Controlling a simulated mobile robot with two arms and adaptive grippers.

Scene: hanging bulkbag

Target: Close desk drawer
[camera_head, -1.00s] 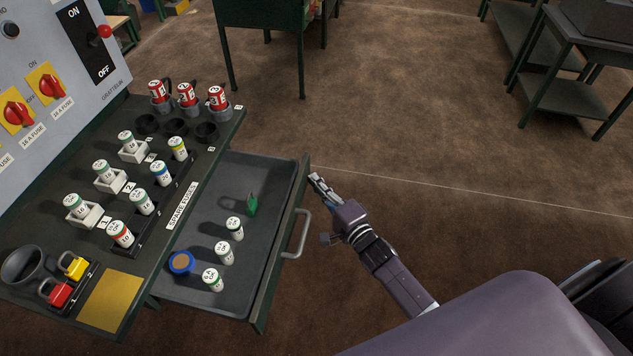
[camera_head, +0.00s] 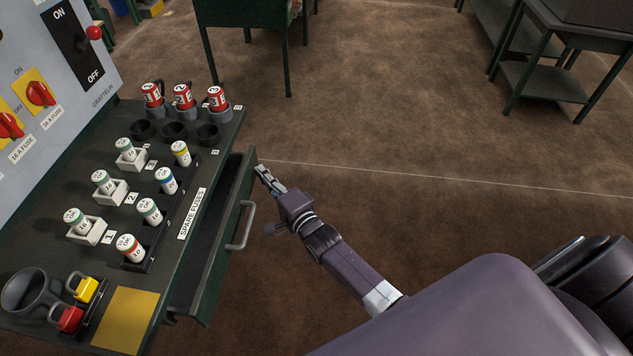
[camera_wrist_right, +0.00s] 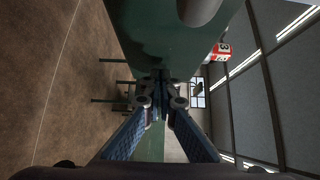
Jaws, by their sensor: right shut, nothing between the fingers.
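The dark green desk drawer (camera_head: 222,243) is partly open under the right edge of the desk top, with only a narrow strip of its inside showing. Its grey bar handle (camera_head: 243,226) is on the front face. My right gripper (camera_head: 262,172) is shut and empty, at the far end of the drawer front, beyond the handle. In the right wrist view the closed fingertips (camera_wrist_right: 162,78) are at or very near the green drawer front (camera_wrist_right: 175,45); firm contact cannot be told. My left gripper is not in view.
A green table (camera_head: 245,12) and a shelf (camera_head: 545,80) stand farther back. The brown floor right of the drawer is clear.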

